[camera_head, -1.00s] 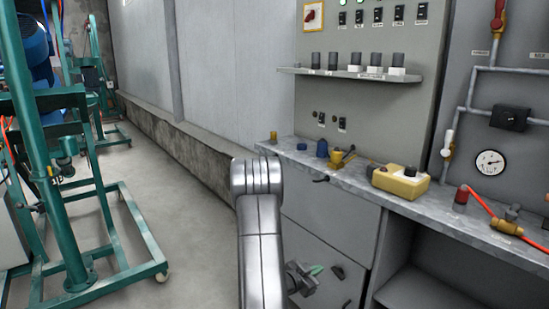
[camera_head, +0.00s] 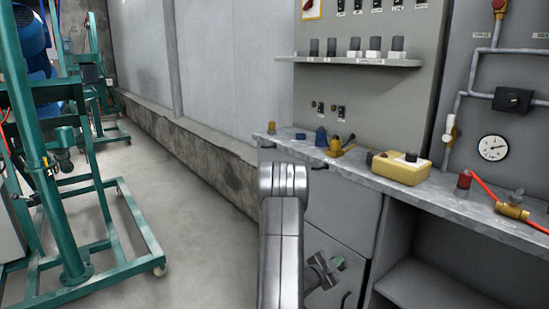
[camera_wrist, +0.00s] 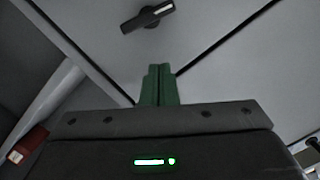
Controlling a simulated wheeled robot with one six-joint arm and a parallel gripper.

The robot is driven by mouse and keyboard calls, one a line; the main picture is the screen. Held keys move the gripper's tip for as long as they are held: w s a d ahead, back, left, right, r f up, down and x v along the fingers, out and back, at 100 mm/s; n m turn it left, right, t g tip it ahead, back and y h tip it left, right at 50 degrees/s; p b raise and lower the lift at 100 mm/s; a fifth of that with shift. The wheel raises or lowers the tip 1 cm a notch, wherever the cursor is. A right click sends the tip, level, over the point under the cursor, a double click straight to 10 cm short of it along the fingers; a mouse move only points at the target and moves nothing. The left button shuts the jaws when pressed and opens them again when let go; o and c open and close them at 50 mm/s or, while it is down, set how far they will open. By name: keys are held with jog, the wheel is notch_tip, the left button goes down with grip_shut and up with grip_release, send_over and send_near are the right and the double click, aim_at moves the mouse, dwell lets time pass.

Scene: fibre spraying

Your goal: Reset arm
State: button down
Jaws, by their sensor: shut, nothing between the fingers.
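My gripper (camera_wrist: 158,84) shows in the wrist view as two green fingers pressed together, with nothing between them. Beyond the fingers is a grey panel with a dark handle (camera_wrist: 147,16). In the head view my silver arm stands in front of the grey workbench cabinet. My gripper (camera_head: 338,264) shows there low, beside the arm, with its green tips near the cabinet front. I cannot tell whether it touches the cabinet.
The bench (camera_head: 440,198) carries a yellow box (camera_head: 400,170), a blue knob (camera_head: 321,137) and a brass valve with a red hose (camera_head: 513,207). A shelf (camera_head: 345,61) holds several dark-topped knobs. A green wheeled frame (camera_head: 75,250) stands at left. The floor between is clear.

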jog(key=m+b, duration=0.1)
jog(key=s+d+f+m+t+b, duration=0.1)
jog(key=m, duration=0.1)
jog(key=f+m+b, duration=0.1)
jog(key=shift+s+d+t, duration=0.3)
jog(key=shift+s+d, duration=0.05)
jog(key=shift+s, duration=0.05)
jog(key=shift+s+d+f+m+t+b, duration=0.15)
jog(key=shift+s+f+m+b, duration=0.1)
jog(key=shift+m+b, duration=0.3)
jog(key=shift+s+d+f+m+t+b, duration=0.15)
jog(key=shift+f+m+b, duration=0.2)
jog(key=shift+m, duration=0.3)
jog(key=s+a+m+t, duration=0.1)
jog(key=s+a+m, duration=0.1)
jog(key=s+a, duration=0.3)
jog(key=s, duration=0.2)
jog(key=shift+s+f+m+y+b, duration=0.3)
jog(key=shift+s+y+b, duration=0.05)
jog(key=shift+y+b, duration=0.05)
